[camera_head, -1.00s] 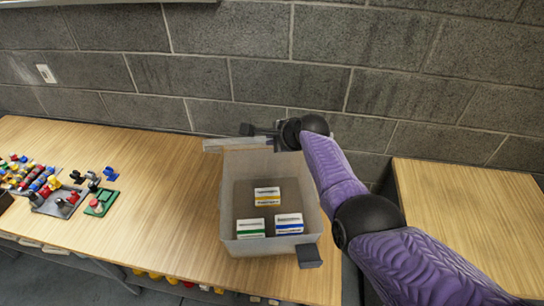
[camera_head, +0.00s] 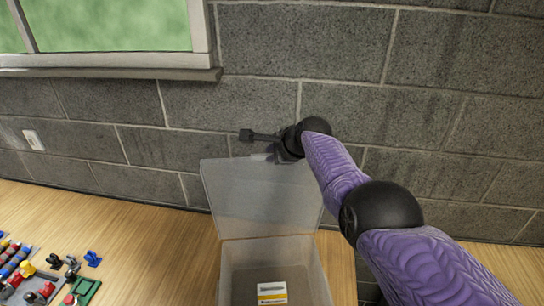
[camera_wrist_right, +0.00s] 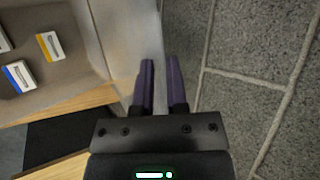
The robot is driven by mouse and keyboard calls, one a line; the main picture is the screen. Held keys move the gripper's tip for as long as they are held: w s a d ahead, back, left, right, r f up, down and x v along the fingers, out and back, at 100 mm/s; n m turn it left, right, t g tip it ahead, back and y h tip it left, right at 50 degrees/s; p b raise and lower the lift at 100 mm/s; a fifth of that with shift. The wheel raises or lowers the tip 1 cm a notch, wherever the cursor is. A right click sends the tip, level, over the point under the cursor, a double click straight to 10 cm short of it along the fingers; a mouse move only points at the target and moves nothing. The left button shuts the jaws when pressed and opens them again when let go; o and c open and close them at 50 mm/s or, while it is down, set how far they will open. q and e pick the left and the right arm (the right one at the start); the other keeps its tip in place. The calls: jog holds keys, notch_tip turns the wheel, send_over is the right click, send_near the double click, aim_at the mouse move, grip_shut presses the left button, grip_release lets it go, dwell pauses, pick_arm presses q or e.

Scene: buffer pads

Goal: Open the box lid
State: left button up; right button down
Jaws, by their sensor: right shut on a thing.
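The translucent box (camera_head: 318,265) stands on the wooden table and is cut off by the lower edge of the head view. Its lid (camera_head: 250,200) stands raised at the back, near the wall. My right gripper (camera_head: 272,152) is at the lid's top edge, shut on the lid. The wrist view shows its two purple fingers (camera_wrist_right: 160,75) at the edge of the pale lid (camera_wrist_right: 122,40); the exact contact is hard to see. A white carton with a yellow stripe (camera_head: 271,294) lies inside the box. My left gripper is not in view.
The grey block wall (camera_head: 400,140) is close behind the lid and my right gripper. Coloured small parts (camera_head: 30,275) lie on the table at left. The table between them and the box is clear. A window sill (camera_head: 110,73) is at upper left.

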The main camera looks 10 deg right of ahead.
dwell(0.4)
jog(key=c, duration=0.7)
grip_release()
jog(key=shift+c, duration=0.2)
jog(key=shift+s, duration=0.1)
jog(key=shift+f, duration=0.1)
jog(key=p+v, duration=0.8)
jog(key=v, duration=0.2)
